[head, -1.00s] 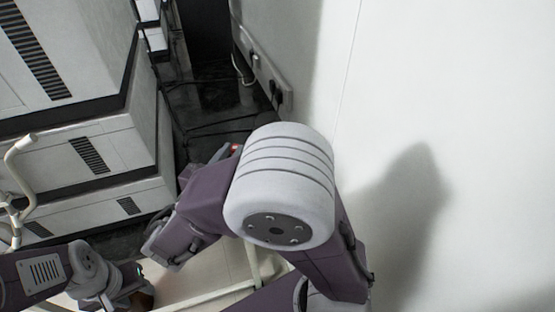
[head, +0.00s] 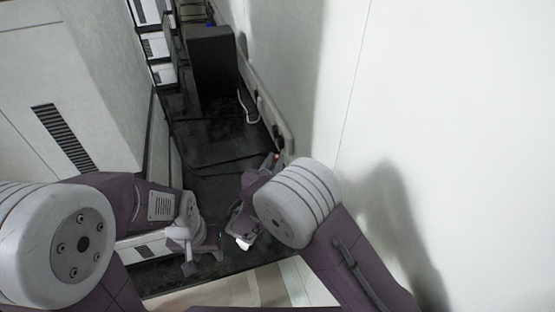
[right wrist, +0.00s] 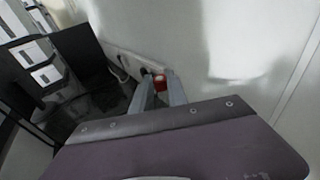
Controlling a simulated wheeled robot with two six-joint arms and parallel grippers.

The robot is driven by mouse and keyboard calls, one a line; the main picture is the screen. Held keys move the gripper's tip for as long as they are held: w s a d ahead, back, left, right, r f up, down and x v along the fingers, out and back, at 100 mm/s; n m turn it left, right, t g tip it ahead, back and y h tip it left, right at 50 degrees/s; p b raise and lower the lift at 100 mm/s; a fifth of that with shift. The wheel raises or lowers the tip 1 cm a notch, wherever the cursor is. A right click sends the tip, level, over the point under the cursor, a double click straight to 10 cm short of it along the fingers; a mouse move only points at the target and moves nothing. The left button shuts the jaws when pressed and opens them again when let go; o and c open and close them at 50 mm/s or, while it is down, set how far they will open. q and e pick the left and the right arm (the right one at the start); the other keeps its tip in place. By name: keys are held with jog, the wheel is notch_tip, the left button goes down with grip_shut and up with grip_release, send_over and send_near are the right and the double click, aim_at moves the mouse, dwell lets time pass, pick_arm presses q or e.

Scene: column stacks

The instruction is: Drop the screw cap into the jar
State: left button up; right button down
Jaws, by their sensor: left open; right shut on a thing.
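A small red thing, which looks like the screw cap (right wrist: 159,82), is between the fingertips of my right gripper (right wrist: 160,91) in the right wrist view. That gripper is shut on it. In the head view a bit of red (head: 277,157) shows beyond my right forearm, close to the wall; most of the right gripper is hidden there. My left gripper (head: 204,258) is low in the middle of the head view, open and empty, over the dark floor. I cannot make out the jar in either view.
A white wall fills the right side, with a socket strip (head: 268,112) along its foot. A pale vented cabinet (head: 95,90) stands at the left. A dark box (head: 212,60) stands at the back of the narrow dark floor (head: 212,185) between them. A white cable (head: 246,108) hangs by the strip.

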notch_tip(320, 180, down, 5)
jog(key=b, duration=0.2)
jog(key=shift+r+b, duration=0.15)
jog(key=shift+b, duration=0.15)
jog(key=c, duration=1.2)
grip_release()
jog(key=shift+c, duration=0.2)
jog(key=v, duration=0.9)
jog(key=shift+a, duration=0.1)
